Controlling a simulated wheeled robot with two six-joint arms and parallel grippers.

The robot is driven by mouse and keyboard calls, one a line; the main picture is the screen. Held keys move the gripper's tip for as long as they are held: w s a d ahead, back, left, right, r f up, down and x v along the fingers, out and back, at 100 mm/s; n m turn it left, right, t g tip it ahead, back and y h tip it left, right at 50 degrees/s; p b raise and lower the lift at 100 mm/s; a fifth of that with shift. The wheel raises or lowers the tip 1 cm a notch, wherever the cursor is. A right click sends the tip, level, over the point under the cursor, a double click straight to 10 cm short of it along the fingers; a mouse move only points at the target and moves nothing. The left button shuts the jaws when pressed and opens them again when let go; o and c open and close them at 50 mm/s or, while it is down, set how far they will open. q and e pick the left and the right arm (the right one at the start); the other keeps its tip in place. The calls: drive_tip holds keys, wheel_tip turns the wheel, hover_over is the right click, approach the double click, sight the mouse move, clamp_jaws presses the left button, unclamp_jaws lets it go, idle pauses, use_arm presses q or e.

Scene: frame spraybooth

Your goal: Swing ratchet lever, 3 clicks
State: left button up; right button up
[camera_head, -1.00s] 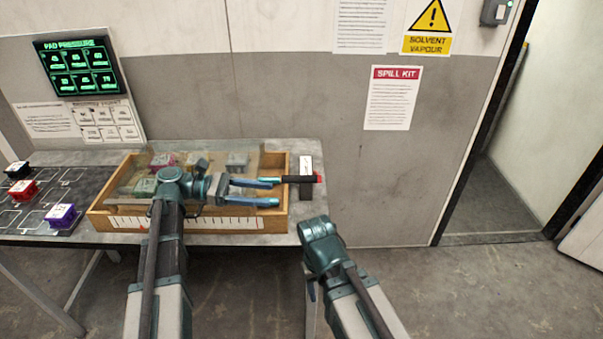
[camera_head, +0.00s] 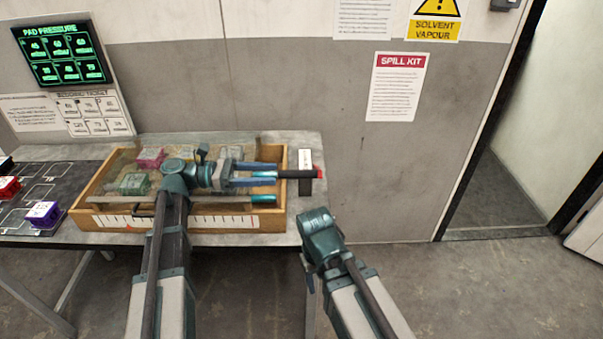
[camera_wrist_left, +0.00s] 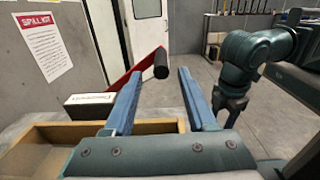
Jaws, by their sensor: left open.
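The ratchet lever (camera_head: 300,174) has a black grip and a red end, at the right edge of the wooden tray. In the left wrist view its red arm leads to the black grip (camera_wrist_left: 160,66), which points towards my gripper. My left gripper (camera_head: 276,174) is open, its blue fingers pointing right and lined up with the grip. The grip's near end shows between or just beyond the fingertips; I cannot tell which. A dark block with a white label (camera_head: 305,158) is beside the lever.
The wooden tray (camera_head: 180,222), with a scale along its front, holds several coloured blocks under my left arm. A dark mat (camera_head: 22,205) with blocks lies left. The wall is close behind the table (camera_head: 325,145). Open floor is at the right.

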sight(317, 173)
use_arm(q)
drive_tip(key=d, duration=0.9)
clamp_jaws()
idle(1.3)
